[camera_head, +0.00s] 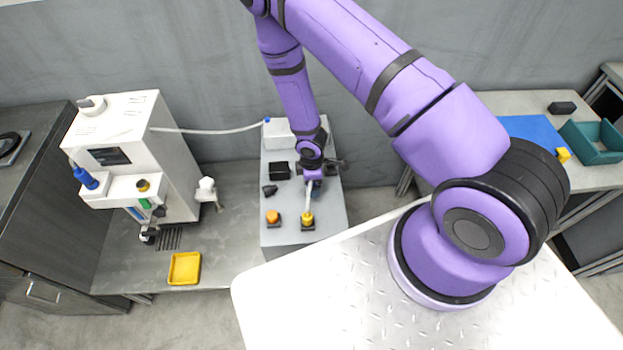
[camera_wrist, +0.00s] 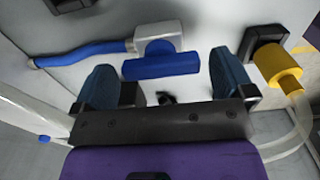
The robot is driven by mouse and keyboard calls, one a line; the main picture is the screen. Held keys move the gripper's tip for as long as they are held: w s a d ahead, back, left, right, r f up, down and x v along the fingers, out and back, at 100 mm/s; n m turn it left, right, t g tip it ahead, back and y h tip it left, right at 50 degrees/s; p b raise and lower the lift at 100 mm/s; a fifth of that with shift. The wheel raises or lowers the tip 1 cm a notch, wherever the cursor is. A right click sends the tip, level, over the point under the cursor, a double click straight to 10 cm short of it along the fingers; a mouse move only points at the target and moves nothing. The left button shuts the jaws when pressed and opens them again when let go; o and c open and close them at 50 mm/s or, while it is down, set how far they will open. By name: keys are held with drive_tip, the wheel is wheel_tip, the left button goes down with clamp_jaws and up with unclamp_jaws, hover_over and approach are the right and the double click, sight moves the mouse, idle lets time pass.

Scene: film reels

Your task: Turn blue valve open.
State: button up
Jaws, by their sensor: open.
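The blue valve shows in the wrist view as a flat blue handle (camera_wrist: 161,68) on a white body, with a blue hose (camera_wrist: 85,51) running from its left side. The handle lies crosswise between and slightly beyond the two dark blue fingers of my gripper (camera_wrist: 164,62). The fingers are spread wide, one to each side, and a gap shows between each finger and the handle. In the head view my gripper (camera_head: 313,178) points down over the grey bench panel (camera_head: 325,228), and the arm hides the blue valve there.
Black blocks (camera_head: 279,170) sit left of my gripper. A white machine (camera_head: 130,150) and yellow tray (camera_head: 184,268) are further left.

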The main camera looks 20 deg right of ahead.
wheel_tip(320, 180, up, 11)
idle(0.6)
drive_tip(key=shift+f, duration=0.1)
idle(0.3)
drive_tip(key=w+d+r+m+t+h, duration=0.1)
drive_tip(key=d+r+m+t, duration=0.2)
drive_tip(key=r, duration=1.3)
drive_tip(key=d+r+m, duration=0.3)
drive_tip(key=r+m, duration=0.1)
drive_tip(key=r, duration=1.3)
drive_tip(key=s+d+r+m+t+y, duration=0.1)
drive_tip(key=s+r+m, duration=0.6)
drive_tip(key=s+r, duration=1.1)
drive_tip(key=s+t, duration=0.1)
drive_tip(key=s, duration=0.3)
drive_tip(key=shift+r+m, duration=0.3)
drive_tip(key=shift+r, duration=0.1)
